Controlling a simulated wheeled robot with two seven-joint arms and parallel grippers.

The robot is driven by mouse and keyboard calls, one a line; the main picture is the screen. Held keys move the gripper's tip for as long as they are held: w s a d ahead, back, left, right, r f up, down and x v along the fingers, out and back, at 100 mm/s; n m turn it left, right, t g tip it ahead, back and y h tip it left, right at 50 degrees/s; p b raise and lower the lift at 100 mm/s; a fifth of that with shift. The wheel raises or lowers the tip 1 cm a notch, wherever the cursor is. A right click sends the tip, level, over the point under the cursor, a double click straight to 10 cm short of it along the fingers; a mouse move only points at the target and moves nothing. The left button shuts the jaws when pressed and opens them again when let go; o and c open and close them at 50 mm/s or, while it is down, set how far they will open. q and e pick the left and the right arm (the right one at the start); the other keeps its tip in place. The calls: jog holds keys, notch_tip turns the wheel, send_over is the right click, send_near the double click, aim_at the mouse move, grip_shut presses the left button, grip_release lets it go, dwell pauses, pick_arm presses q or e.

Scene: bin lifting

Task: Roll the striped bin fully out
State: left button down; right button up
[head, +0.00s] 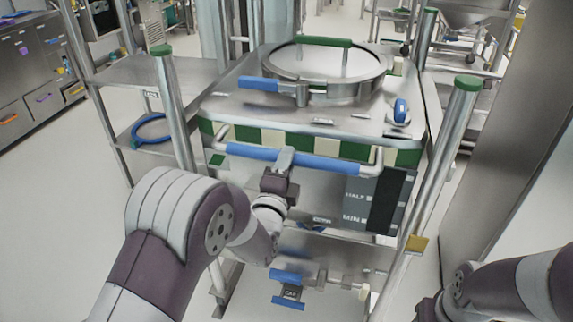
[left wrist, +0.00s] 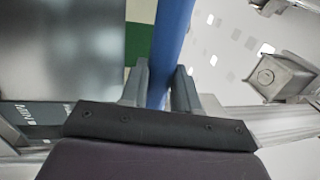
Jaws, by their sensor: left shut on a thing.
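The striped bin (head: 300,116) is a steel box with a green and cream striped band below its top edge. It stands between upright metal posts with green caps. A blue bar handle (head: 330,162) runs across its front. My left gripper (head: 284,160) is shut on this handle, near its middle. In the left wrist view the blue bar (left wrist: 172,45) passes between the two fingers (left wrist: 160,85). My right arm shows at the lower right of the head view, but its fingers cannot be made out.
The frame's left post (head: 172,105) and right post (head: 440,170) flank the bin closely. A shelf with a blue ring (head: 151,128) stands to the left. A valve with a blue handle (head: 286,276) sits low under the bin. Floor at left (head: 50,190) is clear.

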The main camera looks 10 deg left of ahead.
pick_arm(q)
jog(key=shift+s+a+r+t, duration=0.1)
jog(key=shift+s+r+t, duration=0.2)
jog(key=shift+r, duration=0.55)
jog(key=shift+w, duration=0.1)
jog(key=c, duration=0.8)
grip_release()
jog(key=shift+c, duration=0.2)
jog(key=shift+f, duration=0.25)
jog(key=shift+s+f, duration=0.2)
jog(key=shift+s, duration=0.05)
jog(key=v, duration=1.2)
jog(key=shift+s+r, duration=0.15)
jog(key=shift+s, duration=0.15)
jog(key=shift+r, duration=0.15)
